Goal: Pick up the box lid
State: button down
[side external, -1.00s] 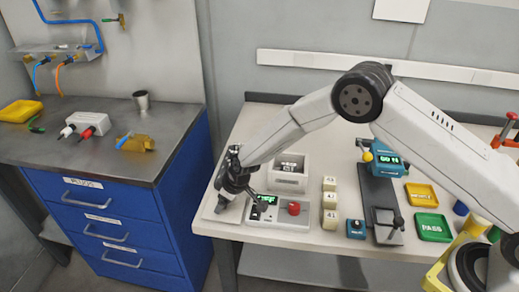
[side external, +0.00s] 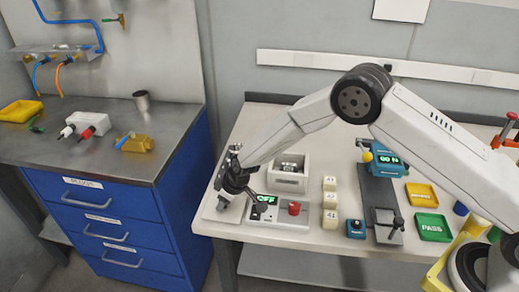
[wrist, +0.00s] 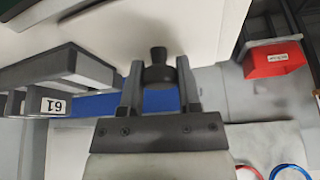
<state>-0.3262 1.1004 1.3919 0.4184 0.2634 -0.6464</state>
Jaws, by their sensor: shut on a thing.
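My gripper (side external: 224,205) is low at the left front of the white table. In the wrist view its two fingers (wrist: 160,90) are shut on a black knob (wrist: 158,70). The knob stands on a pale flat surface, which appears to be the box lid (wrist: 205,25). In the side view a pale flat plate (side external: 213,212) shows under the gripper, at the table's left edge. I cannot tell whether it touches the table. The open white box (side external: 289,183) stands to the right of the gripper, with a small dark item inside.
A control panel with a green display (side external: 265,199) and red button (side external: 294,208) sits close right of the gripper. Several cream blocks (side external: 330,200) stand beyond it. A blue drawer cabinet (side external: 110,215) is left of the table. The wrist view shows a red bin (wrist: 273,60).

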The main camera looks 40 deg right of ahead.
jog(key=shift+r, duration=0.15)
jog(key=shift+r, duration=0.7)
jog(key=s+d+r, duration=0.4)
jog(key=s+r, duration=0.7)
jog(key=s, duration=0.2)
jog(key=shift+s+r, duration=0.2)
jog(key=shift+d, duration=0.15)
jog(key=w+d+r, duration=0.1)
jog(key=w+d, duration=0.5)
jog(key=d, duration=0.3)
jog(key=w+d+r, duration=0.1)
jog(key=w+d, duration=0.5)
jog(key=d, duration=0.3)
jog(key=shift+d+r, duration=0.15)
jog(key=shift+d, duration=0.05)
